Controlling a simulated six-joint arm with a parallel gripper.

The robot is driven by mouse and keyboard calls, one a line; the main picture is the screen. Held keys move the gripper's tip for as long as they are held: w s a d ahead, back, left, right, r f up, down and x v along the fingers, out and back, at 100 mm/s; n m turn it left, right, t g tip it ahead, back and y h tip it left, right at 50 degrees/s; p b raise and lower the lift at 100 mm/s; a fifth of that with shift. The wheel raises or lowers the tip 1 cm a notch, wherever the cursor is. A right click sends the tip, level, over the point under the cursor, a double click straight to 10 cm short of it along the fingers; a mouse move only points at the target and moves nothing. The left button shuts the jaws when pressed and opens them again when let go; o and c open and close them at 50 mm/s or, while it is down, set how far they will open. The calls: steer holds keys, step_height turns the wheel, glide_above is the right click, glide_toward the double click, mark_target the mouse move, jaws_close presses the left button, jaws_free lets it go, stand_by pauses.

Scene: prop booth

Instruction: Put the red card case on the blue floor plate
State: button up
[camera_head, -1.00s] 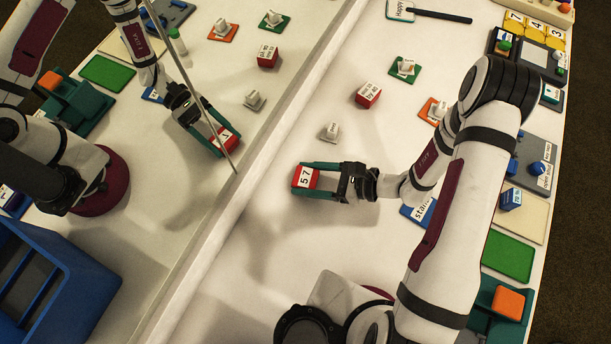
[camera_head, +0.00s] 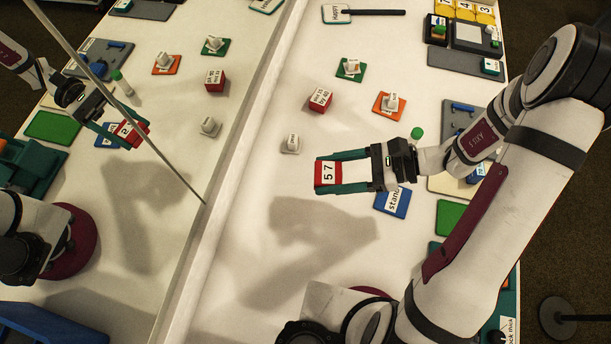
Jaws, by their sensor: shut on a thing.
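My gripper (camera_head: 341,173) is shut on the red card case (camera_head: 326,172), which has a white face reading "5 7". The case is held between the teal fingers, clear of the table, with the arm's shadow falling lower on the white surface. The blue floor plate (camera_head: 392,204) lies on the table just below and right of the case in the picture. It has a white label starting "stan", and its upper part is hidden by my gripper.
Another red block with a white label (camera_head: 320,99) stands above the case. A mirror wall (camera_head: 215,190) on the left shows reflections. The table below the case is clear.

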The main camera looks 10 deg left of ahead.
steer(key=shift+w+d+r, duration=0.15)
steer(key=shift+d+r, duration=0.1)
steer(key=shift+d, duration=0.2)
steer(key=d+m+t, duration=0.7)
steer(key=d+t, duration=0.1)
steer(key=d, duration=1.5)
glide_above(393, 199)
steer(key=w, duration=0.3)
steer(key=shift+h, duration=0.4)
steer(key=f, duration=0.6)
steer(key=shift+s+d, duration=0.1)
steer(key=shift+d, duration=0.3)
step_height(393, 199, down, 4)
steer(key=shift+a+f, duration=0.1)
steer(key=o, duration=1.3)
steer(key=shift+o, duration=0.2)
